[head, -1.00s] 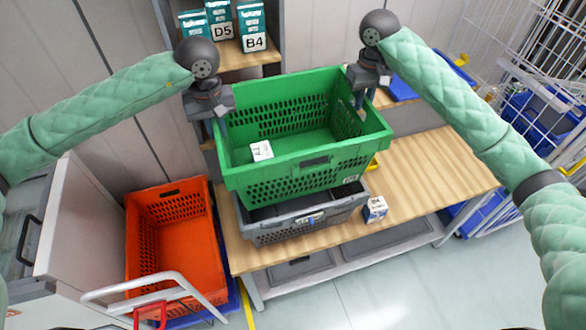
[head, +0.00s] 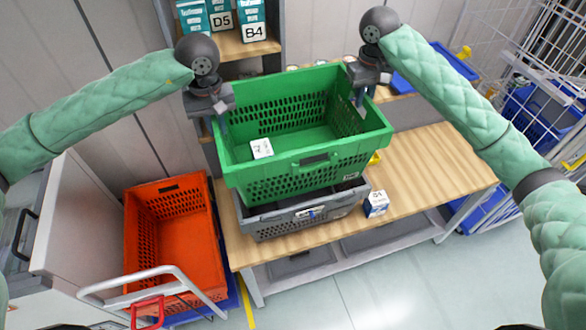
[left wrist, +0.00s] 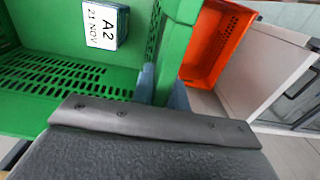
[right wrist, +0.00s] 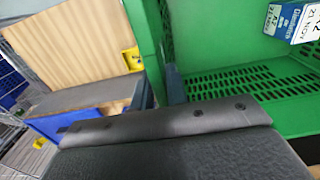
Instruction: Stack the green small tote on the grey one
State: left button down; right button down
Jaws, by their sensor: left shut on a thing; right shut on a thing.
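The green small tote (head: 290,170) is held level above the grey tote (head: 300,212), which stands on the wooden table. Only the grey tote's front and part of its rim show; whether the two totes touch is hidden. My left gripper (head: 220,122) is shut on the green tote's left wall, which also shows in the left wrist view (left wrist: 172,60). My right gripper (head: 360,94) is shut on its right wall, which also shows in the right wrist view (right wrist: 150,40). A small box labelled A2 (head: 261,148) lies inside the green tote.
A small white-and-blue box (head: 376,204) stands on the table (head: 430,170) right of the grey tote. An orange tote (head: 168,240) is at the left by a metal trolley handle (head: 150,272). The table's right part is clear.

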pick_arm(q)
jog(key=shift+s+f+b, duration=0.15)
jog(key=shift+f+b, duration=0.5)
jog(key=shift+f, duration=0.05)
pick_arm(e)
jog(key=shift+s+f, duration=0.15)
jog(key=shift+f, duration=0.5)
pick_arm(q)
jog(key=shift+f+b, duration=0.6)
jog(key=shift+f, duration=0.05)
pick_arm(e)
jog(key=shift+f, duration=0.7)
pick_arm(q)
jog(key=c, duration=1.4)
grip_release()
pick_arm(e)
jog(key=c, duration=1.4)
grip_release()
pick_arm(q)
jog(key=shift+r, duration=0.15)
notch_tip(320, 180, up, 12)
jog(key=shift+f, duration=0.25)
jog(key=shift+r, duration=0.15)
pick_arm(e)
jog(key=shift+r, duration=0.35)
notch_tip(320, 180, up, 11)
jog(key=shift+r, duration=0.15)
